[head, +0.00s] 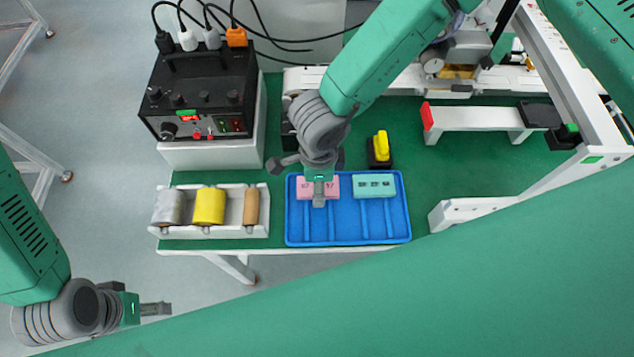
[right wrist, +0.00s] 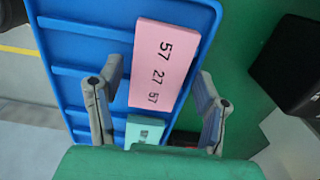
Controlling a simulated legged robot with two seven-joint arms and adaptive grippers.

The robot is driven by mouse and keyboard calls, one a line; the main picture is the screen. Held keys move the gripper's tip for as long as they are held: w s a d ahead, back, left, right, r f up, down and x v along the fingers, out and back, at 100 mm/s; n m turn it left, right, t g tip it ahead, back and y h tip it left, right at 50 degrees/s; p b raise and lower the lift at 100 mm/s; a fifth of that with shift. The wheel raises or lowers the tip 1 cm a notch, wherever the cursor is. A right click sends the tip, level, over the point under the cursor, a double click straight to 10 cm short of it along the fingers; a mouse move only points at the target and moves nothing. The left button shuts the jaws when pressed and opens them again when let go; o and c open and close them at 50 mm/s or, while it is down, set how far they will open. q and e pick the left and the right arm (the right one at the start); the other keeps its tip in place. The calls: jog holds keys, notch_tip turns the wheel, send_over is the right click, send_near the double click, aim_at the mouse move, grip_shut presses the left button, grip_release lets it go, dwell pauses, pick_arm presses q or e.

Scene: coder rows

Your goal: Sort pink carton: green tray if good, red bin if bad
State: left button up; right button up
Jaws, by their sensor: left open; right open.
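The pink carton (head: 303,187) lies in the left part of a blue tray (head: 290,215). In the right wrist view the pink carton (right wrist: 163,60) shows the printed numbers 57, 27 and 67. My right gripper (head: 319,200) is directly over it and hides its middle. In the right wrist view the right gripper's fingers (right wrist: 155,88) are spread, one on each side of the carton; I cannot tell whether they touch it. My left gripper (head: 155,309) is at the lower left, open and empty, away from the table. I see no green tray or red bin.
A teal carton (head: 374,186) lies in the same blue tray, to the right. A white rack (head: 213,230) with grey, yellow and brown rolls stands left. A black cabled device (head: 200,90) is behind it. A black block with a yellow knob (head: 380,146) stands just behind the tray.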

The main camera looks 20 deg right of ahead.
jog(key=shift+d, duration=0.15)
jog(key=c, duration=0.7)
jog(key=shift+a, duration=0.3)
jog(key=shift+c, duration=0.3)
jog(key=r+p, duration=0.3)
jog(key=shift+d, duration=0.2)
jog(key=shift+a+r+p, duration=0.15)
jog(key=shift+r+p, duration=0.9)
jog(key=shift+f, duration=0.1)
